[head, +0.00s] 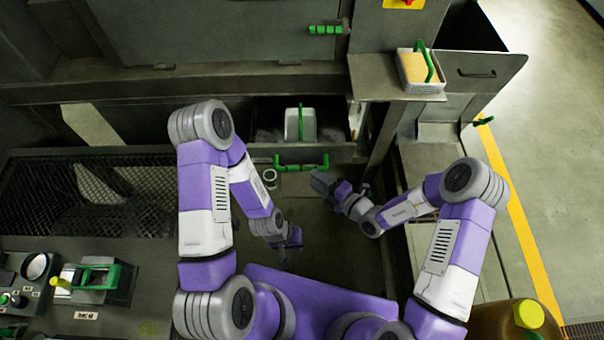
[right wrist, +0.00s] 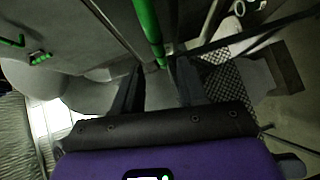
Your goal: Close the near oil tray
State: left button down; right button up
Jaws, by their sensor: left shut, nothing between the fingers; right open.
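The oil tray (head: 340,151) is a dark grey drawer below the machine's ledge. It stands open, with its inside visible from above. Its green bar handle (head: 302,163) is on the front. A white container with a green handle (head: 300,123) is seen in the tray area. My right gripper (head: 318,182) is open, just in front of the handle's right end. In the right wrist view, a green bar (right wrist: 150,30) reaches toward the gap between the open fingers (right wrist: 157,78); contact is unclear. My left gripper (head: 285,266) is shut and empty, lower and apart from the tray.
A grey post (head: 383,140) stands right of the tray. A tray with a yellow block (head: 415,70) sits on the upper right shelf. A control panel (head: 60,285) is at lower left, and a mesh grate (head: 120,190) lies left. Open floor is at right.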

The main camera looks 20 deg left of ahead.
aim_at(301, 167)
jog(key=b+x, duration=0.1)
jog(key=x, duration=0.6)
jog(key=shift+w+a, duration=0.2)
jog(key=shift+w, duration=0.05)
jog(key=shift+c, duration=0.4)
grip_shut()
